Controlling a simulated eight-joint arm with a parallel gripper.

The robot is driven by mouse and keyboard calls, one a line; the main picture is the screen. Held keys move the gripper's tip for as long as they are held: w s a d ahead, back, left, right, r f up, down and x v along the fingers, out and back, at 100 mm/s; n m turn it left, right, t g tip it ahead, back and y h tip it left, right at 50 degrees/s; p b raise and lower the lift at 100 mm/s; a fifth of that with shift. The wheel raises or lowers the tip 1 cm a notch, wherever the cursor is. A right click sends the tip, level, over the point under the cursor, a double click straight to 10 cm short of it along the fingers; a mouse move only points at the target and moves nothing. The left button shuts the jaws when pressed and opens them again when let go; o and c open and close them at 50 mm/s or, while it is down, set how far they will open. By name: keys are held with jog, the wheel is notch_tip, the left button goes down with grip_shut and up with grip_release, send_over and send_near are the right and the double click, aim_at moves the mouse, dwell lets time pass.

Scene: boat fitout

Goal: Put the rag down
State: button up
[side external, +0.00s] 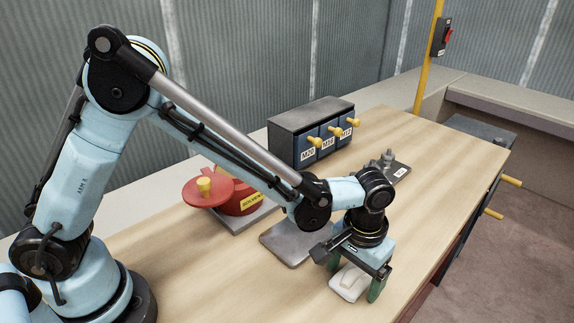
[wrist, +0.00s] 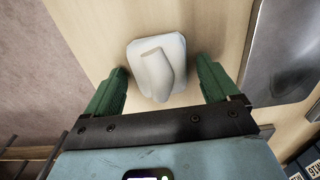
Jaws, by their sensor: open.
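The rag (side external: 349,283) is a white folded cloth with a raised ridge in its middle. It lies on the wooden bench top, near the front edge. It also shows in the wrist view (wrist: 172,50), between and just beyond my green fingers. My gripper (side external: 356,283) points down over the rag with its fingers spread, one on each side. In the wrist view my gripper (wrist: 162,80) is open, with a gap between each finger and the ridge of the rag. The side external view hides part of the rag behind my gripper.
A grey metal plate (side external: 287,244) lies close to the left of my gripper. A red can with a lid (side external: 236,194) stands behind it. A drawer box (side external: 310,128) with yellow knobs and a plate with bolts (side external: 391,167) are farther back. Bench to the right is clear.

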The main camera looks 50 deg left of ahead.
aim_at(355, 271)
notch_tip(355, 271, up, 12)
jog(key=s+a+r+t, duration=0.1)
jog(key=s+a+t, duration=0.2)
jog(key=a, duration=0.8)
jog(key=s+a+r+t, duration=0.1)
jog(key=s+a+t, duration=0.3)
jog(key=a, duration=0.7)
jog(key=shift+s+a, duration=0.3)
jog(key=shift+s, duration=0.1)
jog(key=shift+o, duration=0.5)
jog(key=shift+d, duration=0.1)
